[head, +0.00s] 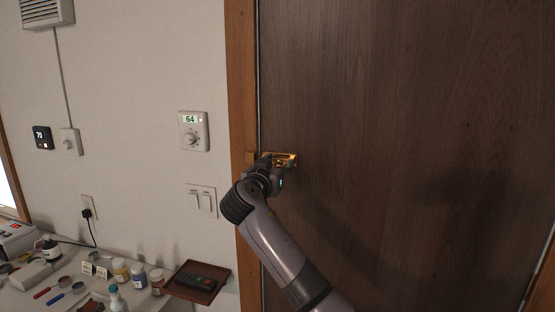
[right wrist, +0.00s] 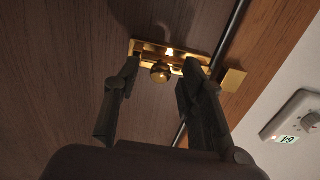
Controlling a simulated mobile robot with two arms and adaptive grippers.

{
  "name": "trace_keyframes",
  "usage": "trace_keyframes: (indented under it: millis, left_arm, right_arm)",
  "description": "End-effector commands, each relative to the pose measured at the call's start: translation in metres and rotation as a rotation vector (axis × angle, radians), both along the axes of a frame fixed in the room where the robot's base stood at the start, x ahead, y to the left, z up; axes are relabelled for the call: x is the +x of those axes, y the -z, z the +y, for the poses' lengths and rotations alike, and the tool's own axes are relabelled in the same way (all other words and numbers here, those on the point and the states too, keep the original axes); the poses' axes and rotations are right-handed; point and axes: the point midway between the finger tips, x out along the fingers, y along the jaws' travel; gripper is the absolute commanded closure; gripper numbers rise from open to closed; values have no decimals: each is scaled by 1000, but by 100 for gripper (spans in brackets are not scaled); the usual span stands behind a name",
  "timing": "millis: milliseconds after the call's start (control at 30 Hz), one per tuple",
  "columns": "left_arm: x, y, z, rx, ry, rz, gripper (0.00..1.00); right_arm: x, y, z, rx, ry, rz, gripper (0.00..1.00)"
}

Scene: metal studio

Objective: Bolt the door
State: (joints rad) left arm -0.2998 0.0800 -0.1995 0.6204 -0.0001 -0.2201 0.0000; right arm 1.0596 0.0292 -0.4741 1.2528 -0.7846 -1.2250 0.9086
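The dark wooden door (head: 400,120) stands flush in its frame. A brass bolt (head: 292,159) is mounted near the door's left edge, with a brass keeper (head: 251,158) on the wooden frame beside it. In the right wrist view the bolt has a round knob (right wrist: 160,72), and the keeper (right wrist: 232,77) lies right of the door gap. My right gripper (right wrist: 161,75) is open, its two fingers on either side of the knob with space visible between. In the head view it covers part of the bolt (head: 270,164). I cannot tell whether the bolt's rod crosses the gap. My left gripper is out of view.
The wall left of the frame carries a thermostat dial (head: 193,131) and light switches (head: 201,201). A table (head: 40,297) at lower left holds bottles, spoons and a brown tray (head: 216,273) with a remote. The door's surface right of the bolt is clear.

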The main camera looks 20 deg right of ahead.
Motion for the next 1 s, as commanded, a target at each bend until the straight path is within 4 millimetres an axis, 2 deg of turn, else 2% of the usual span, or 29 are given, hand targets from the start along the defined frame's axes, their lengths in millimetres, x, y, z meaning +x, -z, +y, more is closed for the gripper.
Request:
trace_keyframes:
  millis: [333,900,1000]
  left_arm:
    - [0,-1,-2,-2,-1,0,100]
    - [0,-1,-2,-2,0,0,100]
    - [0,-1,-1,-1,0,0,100]
  right_arm:
    - [3,0,-2,0,-2,-1,62]
    - [3,0,-2,1,-2,-1,100]
    - [3,0,-2,0,-2,0,100]
